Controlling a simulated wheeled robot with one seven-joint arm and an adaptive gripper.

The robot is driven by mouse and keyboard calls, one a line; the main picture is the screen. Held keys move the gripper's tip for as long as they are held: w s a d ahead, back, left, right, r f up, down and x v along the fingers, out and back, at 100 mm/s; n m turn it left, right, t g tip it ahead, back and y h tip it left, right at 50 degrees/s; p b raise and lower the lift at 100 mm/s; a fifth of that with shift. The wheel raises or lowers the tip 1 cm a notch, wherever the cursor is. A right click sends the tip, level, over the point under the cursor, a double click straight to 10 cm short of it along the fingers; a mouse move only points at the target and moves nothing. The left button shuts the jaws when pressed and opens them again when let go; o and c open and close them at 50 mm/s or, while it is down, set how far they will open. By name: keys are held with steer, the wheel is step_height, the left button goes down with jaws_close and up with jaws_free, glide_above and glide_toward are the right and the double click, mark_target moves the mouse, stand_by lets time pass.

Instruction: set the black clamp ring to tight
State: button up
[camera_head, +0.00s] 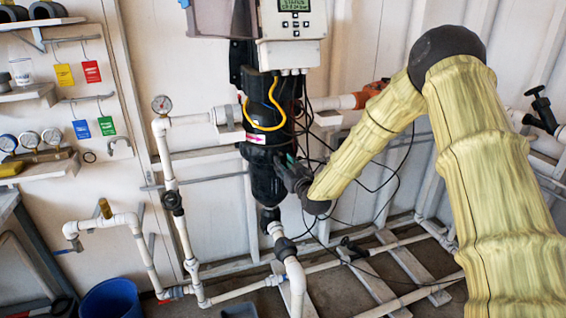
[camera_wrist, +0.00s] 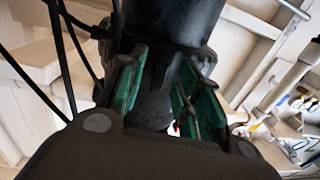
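The black clamp ring (camera_head: 258,153) appears as a dark band on the upright black reactor body (camera_head: 262,183), just below a pink-and-white label. It is hard to separate from the black body. My gripper (camera_head: 287,168) is at the right side of the reactor at about this band's height. In the wrist view, my gripper (camera_wrist: 160,95) has its two green-padded fingers apart, on either side of a dark part. A black collar with a projecting lug (camera_wrist: 202,68) shows just beyond the fingertips. I cannot tell whether either pad touches it, nor the ring's setting.
A grey control box (camera_head: 292,22) with a display is above the reactor. A yellow cable (camera_head: 262,122) and several black cables hang close to my gripper. White pipes (camera_head: 170,160) with a gauge run at the left. A blue bucket (camera_head: 111,299) stands on the floor.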

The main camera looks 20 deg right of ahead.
steer(key=shift+w, duration=0.75)
steer(key=shift+a, duration=0.1)
jaws_close()
steer(key=d, duration=0.1)
steer(key=d+b, duration=0.1)
steer(key=d, duration=0.1)
steer(key=w+d, duration=0.1)
steer(key=shift+d+r+b, duration=0.3)
jaws_free()
steer(key=shift+w+d, duration=0.1)
steer(key=shift+d, duration=0.1)
steer(key=s, duration=1.2)
steer(key=shift+d+f, duration=0.3)
steer(key=shift+d, duration=0.15)
